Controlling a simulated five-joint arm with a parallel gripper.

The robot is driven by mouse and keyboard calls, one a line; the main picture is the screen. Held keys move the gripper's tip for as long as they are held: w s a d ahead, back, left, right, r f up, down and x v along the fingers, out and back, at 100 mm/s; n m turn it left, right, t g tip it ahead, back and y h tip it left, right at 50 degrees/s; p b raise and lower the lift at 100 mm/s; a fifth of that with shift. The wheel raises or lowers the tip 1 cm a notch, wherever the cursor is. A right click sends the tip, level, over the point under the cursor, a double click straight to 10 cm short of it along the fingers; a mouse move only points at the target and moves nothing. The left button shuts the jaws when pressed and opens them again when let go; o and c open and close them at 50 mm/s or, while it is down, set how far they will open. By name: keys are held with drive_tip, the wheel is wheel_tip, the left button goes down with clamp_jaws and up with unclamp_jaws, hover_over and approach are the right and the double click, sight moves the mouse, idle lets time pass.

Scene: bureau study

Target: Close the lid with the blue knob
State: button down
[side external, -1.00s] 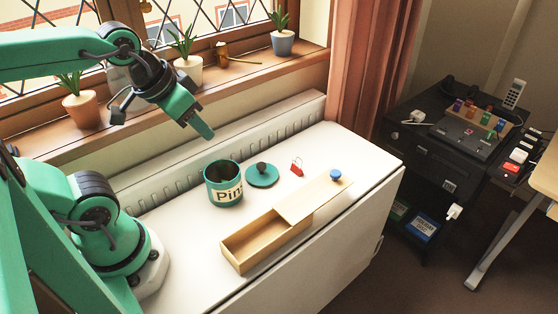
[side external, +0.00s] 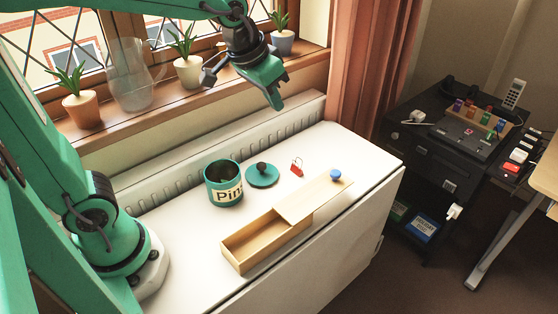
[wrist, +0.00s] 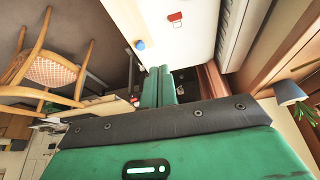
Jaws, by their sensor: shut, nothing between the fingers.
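The blue knob (side external: 336,174) sits near the far right end of a flat wooden sliding lid (side external: 312,197). The lid is slid partly off a long wooden box (side external: 262,245), whose near left part is open and looks empty. The box lies on the white table. In the wrist view the blue knob (wrist: 140,45) shows beyond the fingers, near the table edge. My gripper (side external: 280,104) is shut and empty, high above the table's back edge, apart from the lid. Its two green fingers (wrist: 158,87) lie side by side in the wrist view.
A green tin (side external: 223,194) stands open behind the box, its round green lid (side external: 262,180) beside it. A small red padlock-like item (side external: 297,167) lies near the blue knob. Potted plants (side external: 187,72) and a clear jug (side external: 135,88) stand on the windowsill.

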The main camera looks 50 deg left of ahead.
drive_tip(key=w+d+f, duration=0.4)
drive_tip(key=w, duration=0.3)
drive_tip(key=w+d+f+m+g, duration=0.1)
drive_tip(key=w+d+f, duration=0.3)
drive_tip(key=w, duration=0.4)
drive_tip(key=shift+d+f, duration=0.3)
drive_tip(key=shift+f, duration=0.2)
drive_tip(key=shift+w, duration=0.1)
drive_tip(key=shift+s+f, duration=0.15)
drive_tip(key=shift+f, duration=2.4)
drive_tip(key=shift+s+f, duration=0.1)
drive_tip(key=shift+f, duration=2.4)
drive_tip(key=shift+s, duration=0.1)
hover_over(303, 205)
drive_tip(key=s, duration=0.2)
drive_tip(key=shift+w+a+h, duration=0.15)
drive_tip(key=shift+a+h, duration=0.15)
drive_tip(key=shift+h, duration=0.1)
